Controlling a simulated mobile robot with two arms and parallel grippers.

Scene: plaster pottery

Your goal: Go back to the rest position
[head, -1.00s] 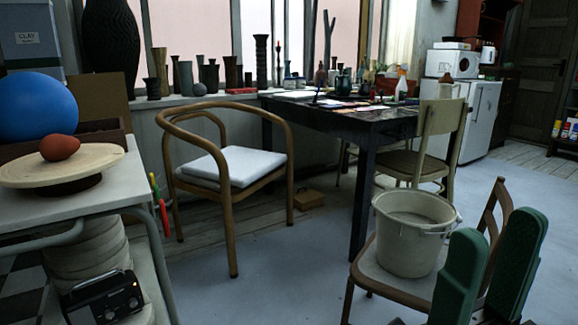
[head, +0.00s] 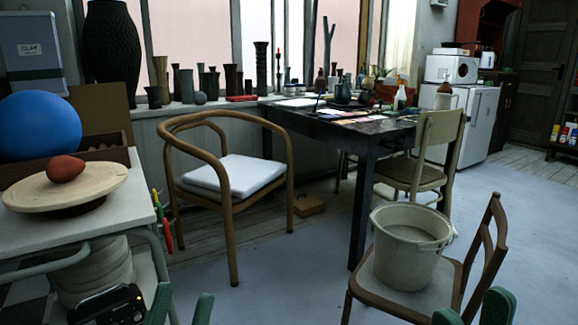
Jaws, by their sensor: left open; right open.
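My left gripper (head: 180,304) shows at the bottom edge, left of centre, as two green fingertips held apart with nothing between them. It appears in front of the worktable's lower shelf and the black radio (head: 106,305). My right gripper (head: 472,306) shows at the bottom right, also as two green fingertips apart and empty. It is in front of the chair that carries a bucket. The rest of both grippers and arms is below the frame.
A worktable (head: 120,216) at left bears a turntable (head: 105,187), a clay lump (head: 65,168) and a blue ball (head: 38,126). A bucket (head: 408,255) stands on a chair (head: 487,262) at right. An armchair (head: 215,215) and dark table (head: 362,150) stand beyond. Open floor (head: 285,280) lies between.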

